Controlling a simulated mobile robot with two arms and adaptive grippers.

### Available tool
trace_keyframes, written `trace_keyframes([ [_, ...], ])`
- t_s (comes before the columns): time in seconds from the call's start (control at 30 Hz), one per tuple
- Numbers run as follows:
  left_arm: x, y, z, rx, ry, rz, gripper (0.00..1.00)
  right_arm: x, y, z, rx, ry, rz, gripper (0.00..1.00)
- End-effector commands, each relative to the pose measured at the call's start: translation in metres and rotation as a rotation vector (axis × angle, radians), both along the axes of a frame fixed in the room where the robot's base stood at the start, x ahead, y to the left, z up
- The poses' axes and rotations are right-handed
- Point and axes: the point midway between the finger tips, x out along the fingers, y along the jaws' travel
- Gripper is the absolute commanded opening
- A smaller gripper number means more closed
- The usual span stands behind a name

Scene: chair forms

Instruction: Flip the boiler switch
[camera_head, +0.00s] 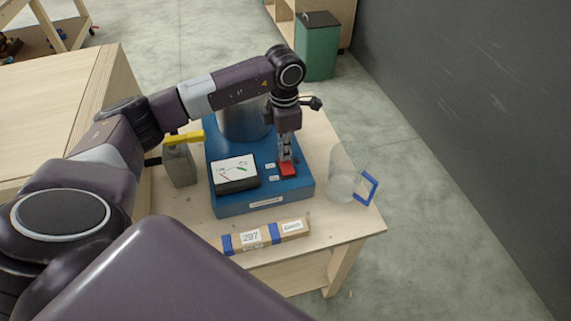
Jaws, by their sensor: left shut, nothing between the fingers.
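The boiler is a blue box (238,205) with a metal cylinder (238,122) at its back, standing on a small wooden table. Its front panel carries a white gauge (234,171) and a red switch (288,170) to the right of the gauge. My left arm reaches over the boiler from the left. My left gripper (286,158) points down, shut and empty, with its fingertips right at the red switch. I cannot tell whether they touch it or which way the switch is set. My right gripper is not in view.
A clear jug with a blue handle (370,187) stands right of the boiler. A labelled cardboard box with blue bands (265,236) lies in front. A grey container (180,166) with a yellow top part stands on the left. A green bin (317,50) is behind, a dark wall (470,120) right.

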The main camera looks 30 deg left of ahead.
Motion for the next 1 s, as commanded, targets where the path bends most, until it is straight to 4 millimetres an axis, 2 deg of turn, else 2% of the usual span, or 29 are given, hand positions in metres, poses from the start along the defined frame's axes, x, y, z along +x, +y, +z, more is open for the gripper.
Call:
trace_keyframes([
  [0.67,0.000,0.000,-0.008,0.000,0.000,0.000,0.00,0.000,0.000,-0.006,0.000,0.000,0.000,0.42],
  [1.0,0.000,0.000,0.015,0.000,0.000,0.000,0.00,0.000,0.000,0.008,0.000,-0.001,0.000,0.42],
])
